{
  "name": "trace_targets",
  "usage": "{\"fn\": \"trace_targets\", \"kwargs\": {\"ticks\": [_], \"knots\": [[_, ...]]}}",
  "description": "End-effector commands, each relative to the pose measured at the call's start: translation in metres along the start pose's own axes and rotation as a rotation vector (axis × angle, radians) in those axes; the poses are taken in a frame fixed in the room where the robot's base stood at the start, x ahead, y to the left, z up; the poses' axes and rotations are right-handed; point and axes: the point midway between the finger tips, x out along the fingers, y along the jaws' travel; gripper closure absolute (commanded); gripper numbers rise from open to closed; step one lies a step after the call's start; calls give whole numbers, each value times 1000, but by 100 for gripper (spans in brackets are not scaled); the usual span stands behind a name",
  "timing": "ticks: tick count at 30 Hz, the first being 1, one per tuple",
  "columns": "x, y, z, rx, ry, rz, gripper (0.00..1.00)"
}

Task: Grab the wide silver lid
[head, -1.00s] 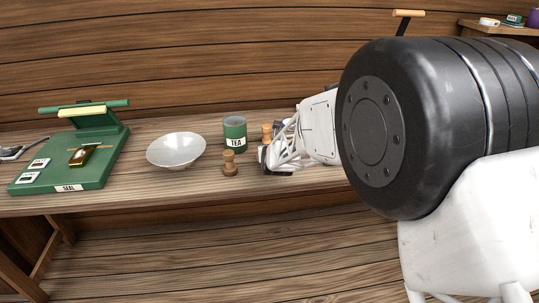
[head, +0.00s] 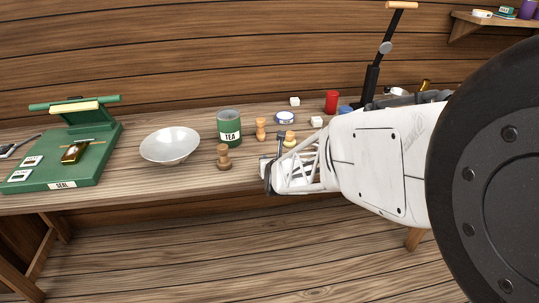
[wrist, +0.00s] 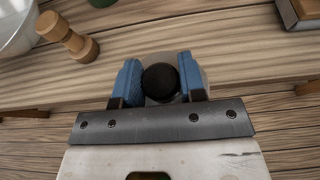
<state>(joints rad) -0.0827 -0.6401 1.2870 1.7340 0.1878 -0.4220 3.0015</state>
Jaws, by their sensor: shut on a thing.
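In the wrist view, the two blue pads of my gripper (wrist: 160,82) are shut on a round black knob (wrist: 161,84). A grey, silvery disc of the silver lid (wrist: 154,60) shows behind and around the knob, mostly hidden by the fingers. In the head view, my gripper (head: 270,178) is near the front edge of the table, right of a dark wooden peg. I cannot make out the lid clearly there.
The table holds a green seal press (head: 100,148), a white bowl (head: 170,146), a green TEA tin (head: 229,124), wooden pegs (head: 224,160), a red cup (head: 331,102) and white cubes (head: 316,122). A black lever (head: 373,80) stands behind my arm.

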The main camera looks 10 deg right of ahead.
Motion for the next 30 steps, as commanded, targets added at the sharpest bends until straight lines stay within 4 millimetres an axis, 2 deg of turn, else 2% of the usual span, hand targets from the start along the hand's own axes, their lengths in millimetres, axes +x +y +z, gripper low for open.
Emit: {"fn": "trace_targets", "kwargs": {"ticks": [3,9,30], "knots": [[-12,-1,-3,0,-1,0,87],[-23,-1,-6,0,-1,0,87],[-27,-2,-8,0,-1,0,87]]}}
